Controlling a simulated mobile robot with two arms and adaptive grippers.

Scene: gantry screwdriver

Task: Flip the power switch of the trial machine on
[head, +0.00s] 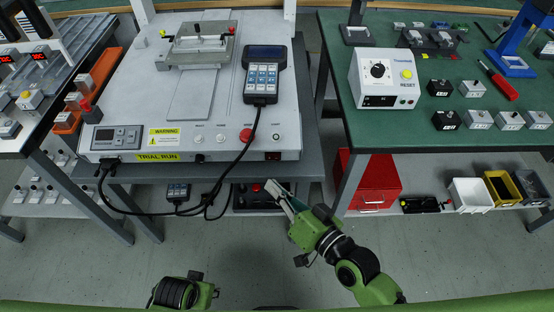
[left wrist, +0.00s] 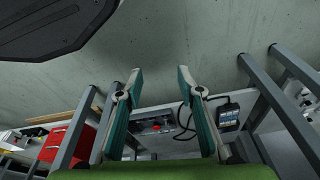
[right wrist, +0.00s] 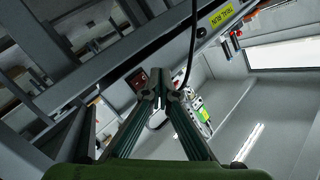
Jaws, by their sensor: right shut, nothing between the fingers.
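The trial machine (head: 215,110) is a white gantry unit on a grey table, with a yellow "TRIAL RUN" label. Its power switch (head: 273,156) is a small red-and-black rocker low at the right end of the front panel; its position is too small to tell. In the right wrist view the switch (right wrist: 139,80) shows just beyond the fingertips. My right gripper (head: 271,187) is shut and empty, pointing up toward the panel, below and in front of the switch; contact is not visible. My left gripper (left wrist: 159,75) is open and empty, low in front, its fingers hidden in the head view.
A red button (head: 246,135) and a handheld pendant (head: 263,75) with a black cable (head: 240,160) are close to the switch. The cable hangs in front of the table edge. A green bench (head: 460,130) stands at right, with a red cabinet (head: 375,180) beneath.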

